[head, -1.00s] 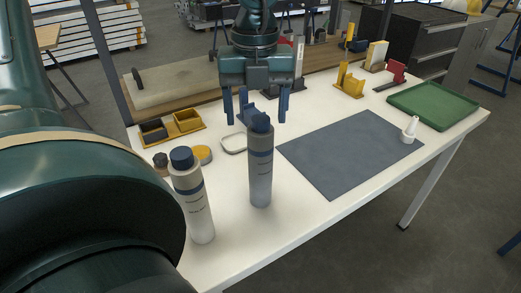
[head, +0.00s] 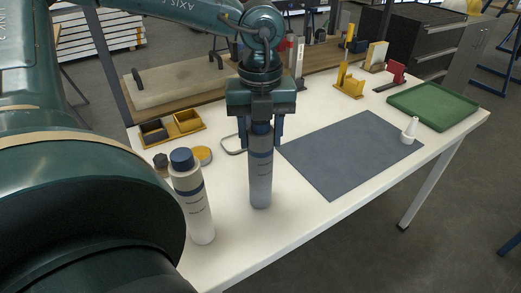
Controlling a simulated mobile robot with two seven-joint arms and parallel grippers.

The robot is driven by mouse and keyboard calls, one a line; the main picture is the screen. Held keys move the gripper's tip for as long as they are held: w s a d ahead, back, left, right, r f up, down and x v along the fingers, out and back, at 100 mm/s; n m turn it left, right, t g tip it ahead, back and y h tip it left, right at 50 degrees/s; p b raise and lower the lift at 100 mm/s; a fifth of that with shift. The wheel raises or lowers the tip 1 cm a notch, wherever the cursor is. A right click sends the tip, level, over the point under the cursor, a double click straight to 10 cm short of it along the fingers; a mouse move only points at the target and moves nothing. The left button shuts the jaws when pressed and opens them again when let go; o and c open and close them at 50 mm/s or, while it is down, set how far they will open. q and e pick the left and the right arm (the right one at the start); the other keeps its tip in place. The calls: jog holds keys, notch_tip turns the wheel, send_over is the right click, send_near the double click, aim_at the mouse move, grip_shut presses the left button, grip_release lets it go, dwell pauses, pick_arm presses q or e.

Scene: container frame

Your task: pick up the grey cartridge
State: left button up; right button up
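The grey cartridge (head: 260,182) stands upright on the white table near its front edge, with a dark band around its upper part. My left gripper (head: 261,142) points down over it, one blue finger on each side of its upper end. The fingers look closed against its sides, and the gripper hides its cap. A similar, paler cartridge (head: 196,212) with a blue cap stands upright to the left, apart from the gripper. My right gripper is not in view.
A dark grey mat (head: 350,155) lies flat to the right, with a small white nozzle (head: 409,132) at its right edge. A green tray (head: 433,107) is at the far right. Yellow and black bins (head: 187,121) and a round yellow-topped tin (head: 203,155) are at the left.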

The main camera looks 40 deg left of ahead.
pick_arm(q)
grip_shut()
jog(key=shift+r, duration=0.15)
dwell(0.4)
